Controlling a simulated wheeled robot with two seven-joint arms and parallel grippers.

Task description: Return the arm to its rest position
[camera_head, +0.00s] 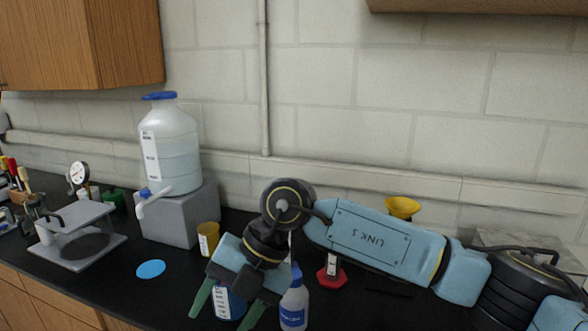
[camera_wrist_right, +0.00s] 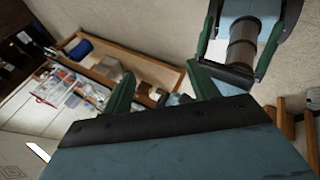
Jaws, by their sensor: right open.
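My right arm reaches in from the right in the head view, and its gripper (camera_head: 228,307) hangs over the black bench with its green fingers spread apart. Nothing is held between them. A blue-labelled bottle (camera_head: 226,302) stands behind the fingers, partly hidden. A white bottle with a blue label (camera_head: 293,304) stands just right of the gripper. In the right wrist view the same open fingers (camera_wrist_right: 158,95) show at the centre. A teal and dark part with green sides shows at the upper right there; I cannot tell whether it is my left gripper.
A large carboy (camera_head: 172,150) stands on a grey block (camera_head: 181,220). A yellow cup (camera_head: 208,240) and blue disc (camera_head: 151,269) are left of the gripper. A red hexagonal base (camera_head: 331,278) and yellow funnel (camera_head: 402,206) lie close to my arm. A gauge stand (camera_head: 98,253) is farther left.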

